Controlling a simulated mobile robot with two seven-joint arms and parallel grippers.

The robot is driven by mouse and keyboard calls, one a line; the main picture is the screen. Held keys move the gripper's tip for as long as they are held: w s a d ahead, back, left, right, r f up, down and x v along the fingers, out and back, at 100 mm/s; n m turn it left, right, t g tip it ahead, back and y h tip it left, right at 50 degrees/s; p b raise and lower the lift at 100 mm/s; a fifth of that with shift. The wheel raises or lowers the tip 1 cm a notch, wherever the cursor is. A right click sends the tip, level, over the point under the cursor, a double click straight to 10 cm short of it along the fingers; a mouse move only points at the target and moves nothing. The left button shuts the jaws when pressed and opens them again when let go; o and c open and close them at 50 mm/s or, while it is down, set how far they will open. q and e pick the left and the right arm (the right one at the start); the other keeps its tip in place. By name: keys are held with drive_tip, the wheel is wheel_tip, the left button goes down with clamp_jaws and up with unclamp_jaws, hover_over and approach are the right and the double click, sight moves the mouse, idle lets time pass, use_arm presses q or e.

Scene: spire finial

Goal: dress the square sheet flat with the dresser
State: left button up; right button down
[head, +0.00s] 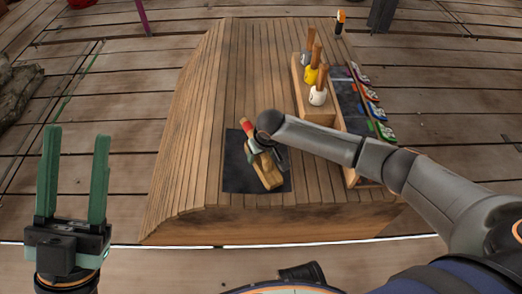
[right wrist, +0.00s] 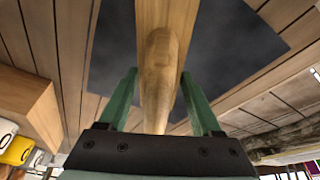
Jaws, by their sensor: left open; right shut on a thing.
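The dark square sheet (head: 236,175) lies on the slatted wooden surface, near its front edge. It also shows in the right wrist view (right wrist: 235,45), where it looks flat. The dresser (head: 268,176), a pale wooden tool with a rounded handle (right wrist: 157,75), is over the sheet. My right gripper (head: 262,148) is shut on the dresser's handle, with a green finger on each side in the right wrist view. I cannot tell whether the dresser touches the sheet. My left gripper (head: 76,135) is open and empty, fingers upward, left of the wooden surface.
A wooden rack (head: 311,101) holds mallets with grey, yellow and white heads. Beside it a dark strip (head: 345,98) runs along several coloured objects (head: 372,110). An orange and black tool (head: 340,20) stands at the far right corner. The slats left of the sheet are clear.

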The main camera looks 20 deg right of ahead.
idle(0.5)
drive_tip(key=shift+r+p, duration=0.35)
drive_tip(key=shift+p, duration=0.25)
wheel_tip(320, 180, up, 4)
drive_tip(key=p, duration=0.5)
drive_tip(key=shift+s+f, duration=0.1)
drive_tip(key=shift+f, duration=0.15)
wheel_tip(320, 180, down, 5)
drive_tip(key=b, duration=0.2)
drive_tip(key=shift+a+b, duration=0.1)
drive_tip(key=shift+b, duration=0.3)
drive_tip(key=shift+r, duration=0.25)
